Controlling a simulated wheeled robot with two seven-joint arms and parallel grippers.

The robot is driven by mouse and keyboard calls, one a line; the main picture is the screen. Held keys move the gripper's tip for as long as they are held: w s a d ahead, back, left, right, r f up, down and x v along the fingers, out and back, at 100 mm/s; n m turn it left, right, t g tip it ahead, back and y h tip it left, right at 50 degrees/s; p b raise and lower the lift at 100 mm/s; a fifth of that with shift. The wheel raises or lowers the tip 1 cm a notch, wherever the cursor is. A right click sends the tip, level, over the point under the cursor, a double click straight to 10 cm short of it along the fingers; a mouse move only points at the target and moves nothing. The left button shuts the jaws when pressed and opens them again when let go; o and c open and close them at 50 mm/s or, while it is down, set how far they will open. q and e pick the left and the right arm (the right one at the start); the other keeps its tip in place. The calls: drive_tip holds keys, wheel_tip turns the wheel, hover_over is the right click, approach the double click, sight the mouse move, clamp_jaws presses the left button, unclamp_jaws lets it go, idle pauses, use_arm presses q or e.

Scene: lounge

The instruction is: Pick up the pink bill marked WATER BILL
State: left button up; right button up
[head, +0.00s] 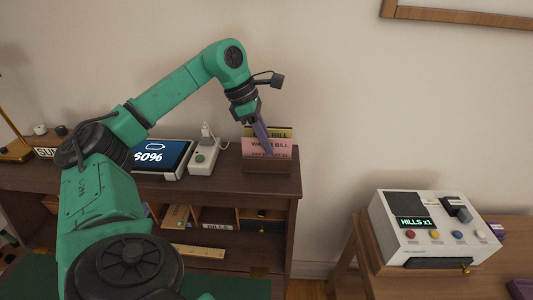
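The pink bill marked WATER BILL (284,148) stands upright in a small dark brown holder (268,166) at the right end of the desk. A yellow bill (284,132) stands behind it, its top edge showing. My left gripper (267,150) reaches down from above, its purple fingers overlapping the pink bill's face and covering part of its lettering. I cannot tell whether the fingers touch the bill or are closed on it. My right gripper is not in view.
The desk (230,184) has open cubbies below. A white machine reading HILLS x1 (435,229) stands on a lower table at right, across a gap.

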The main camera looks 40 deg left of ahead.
use_arm(q)
drive_tip(key=shift+d+f, duration=0.1)
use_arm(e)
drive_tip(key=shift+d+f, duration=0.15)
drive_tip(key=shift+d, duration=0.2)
use_arm(q)
clamp_jaws()
